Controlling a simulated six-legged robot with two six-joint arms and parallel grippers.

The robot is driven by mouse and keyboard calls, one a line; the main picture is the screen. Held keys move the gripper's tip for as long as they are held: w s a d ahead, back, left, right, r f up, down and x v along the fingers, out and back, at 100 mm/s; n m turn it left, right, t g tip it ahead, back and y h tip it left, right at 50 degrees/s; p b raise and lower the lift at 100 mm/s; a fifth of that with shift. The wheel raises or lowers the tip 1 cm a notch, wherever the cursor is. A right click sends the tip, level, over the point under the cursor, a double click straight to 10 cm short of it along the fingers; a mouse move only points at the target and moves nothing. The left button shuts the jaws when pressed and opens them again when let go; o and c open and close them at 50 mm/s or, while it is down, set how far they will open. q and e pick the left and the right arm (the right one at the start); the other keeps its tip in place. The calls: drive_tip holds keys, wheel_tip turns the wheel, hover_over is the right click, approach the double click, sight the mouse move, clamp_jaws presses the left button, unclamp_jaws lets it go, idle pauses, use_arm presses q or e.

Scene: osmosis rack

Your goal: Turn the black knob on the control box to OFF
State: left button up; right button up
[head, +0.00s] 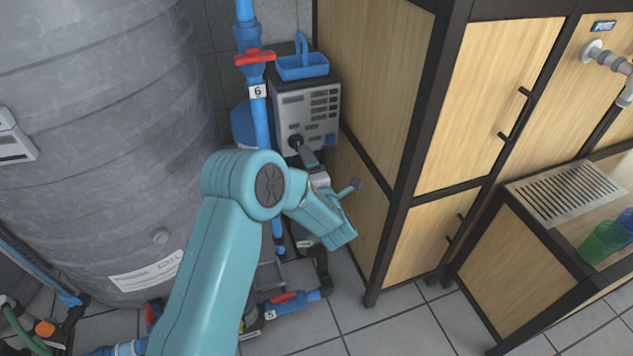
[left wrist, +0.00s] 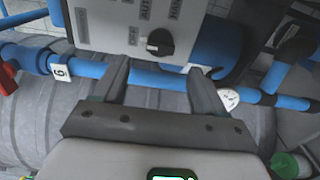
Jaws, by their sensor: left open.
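The grey control box (head: 306,118) stands beside the wooden cabinet, and its lower face fills the top of the left wrist view (left wrist: 105,25). The round black knob (head: 295,142) is low on that face; in the left wrist view the knob (left wrist: 160,42) has a light mark on its left side. Labels OFF, AUTO and one partly readable label stand around it. Which label the knob points to is unclear. My left gripper (left wrist: 161,80) is open and empty, its fingers spread to either side below the knob. In the head view the gripper (head: 328,168) is just below and right of the knob. My right gripper is out of view.
A blue basket (head: 303,67) sits on top of the box. The wooden cabinet (head: 370,65) stands close on the right.

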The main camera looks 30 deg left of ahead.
use_arm(q)
drive_tip(key=p+v, duration=0.1)
drive_tip(key=v, duration=0.8)
drive_tip(key=shift+s, duration=0.2)
drive_tip(key=shift+d, duration=0.1)
